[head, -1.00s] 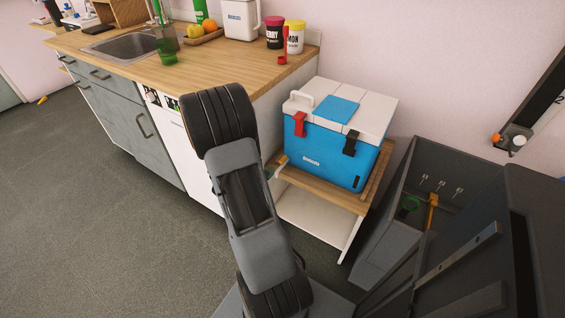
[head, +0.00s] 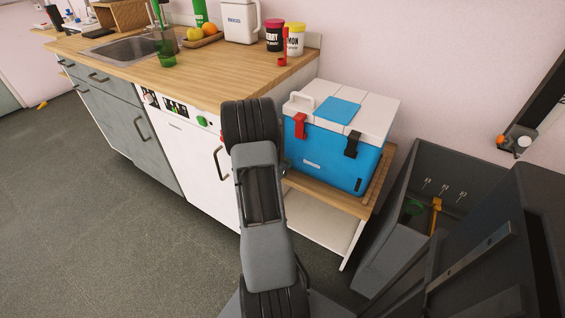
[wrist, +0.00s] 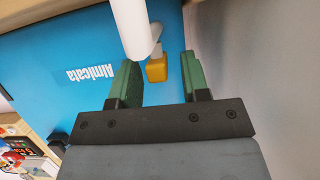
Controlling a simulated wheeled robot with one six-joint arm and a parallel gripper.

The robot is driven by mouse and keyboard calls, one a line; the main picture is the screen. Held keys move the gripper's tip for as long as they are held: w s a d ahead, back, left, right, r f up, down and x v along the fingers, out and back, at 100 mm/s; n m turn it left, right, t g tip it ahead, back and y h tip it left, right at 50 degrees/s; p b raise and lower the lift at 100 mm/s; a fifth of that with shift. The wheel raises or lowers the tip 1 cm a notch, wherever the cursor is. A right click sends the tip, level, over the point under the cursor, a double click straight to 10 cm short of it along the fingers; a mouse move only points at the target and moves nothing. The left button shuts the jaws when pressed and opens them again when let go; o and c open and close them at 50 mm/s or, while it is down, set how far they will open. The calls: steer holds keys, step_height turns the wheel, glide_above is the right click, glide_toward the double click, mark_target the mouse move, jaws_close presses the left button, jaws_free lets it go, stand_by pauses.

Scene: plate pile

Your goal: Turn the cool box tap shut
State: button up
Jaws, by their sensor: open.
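The cool box (head: 335,155), blue with a white lid, stands on a low wooden-topped stand (head: 370,198). Its blue wall (wrist: 75,60) fills much of the wrist view, with the lettering upside down. The tap there has a thick white part (wrist: 130,28) and a yellow-orange handle (wrist: 157,70). My gripper (wrist: 159,60) is open. Its two green fingers point at the wall, one on each side of the handle in the picture, with visible gaps. I cannot tell how deep the fingers reach. In the head view my arm hides the tap and the gripper.
A white appliance (head: 190,160) under the wooden counter (head: 210,75) stands just left of my arm. A dark grey open bin (head: 385,245) with hanging tools is right of the stand.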

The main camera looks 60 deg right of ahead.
steer(key=shift+c, duration=0.2)
jaws_close()
steer(key=shift+w+r+m+g+p, duration=0.1)
steer(key=shift+r+m+g+p, duration=0.15)
steer(key=shift+m+g+p, duration=0.6)
steer(key=shift+f+m+g+p, duration=0.2)
steer(key=shift+m+g+p, duration=0.55)
steer(key=shift+g, duration=0.3)
steer(key=shift+o, duration=0.2)
jaws_free()
steer(key=shift+f+n+t+b, duration=0.15)
steer(key=shift+n+t+b, duration=0.15)
steer(key=shift+t+b, duration=0.15)
